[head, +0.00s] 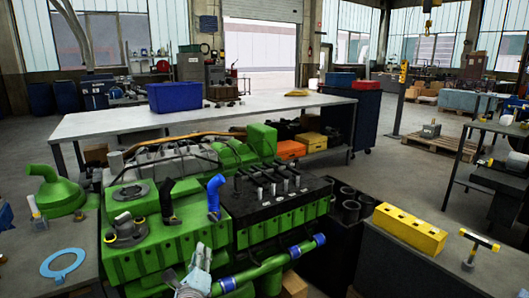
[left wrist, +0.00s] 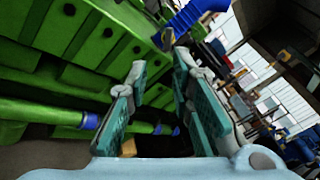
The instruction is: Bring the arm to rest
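My left gripper (head: 195,272) shows at the bottom centre of the head view, low in front of the green diesel engine (head: 165,243). In the left wrist view its two fingers (left wrist: 160,100) stand apart with nothing between them. The engine's green side (left wrist: 60,50) and a green pipe with blue bands (left wrist: 45,113) lie beyond the fingers. I cannot tell from the frames whether the gripper touches the engine. My right gripper is in neither view.
A blue elbow pipe (head: 214,195) rises from the engine top close to my gripper. A yellow block (head: 409,229) and a T-handled tool (head: 478,245) are on the right bench. A light blue ring (head: 62,264) lies on the left bench. A long table (head: 110,119) stands behind.

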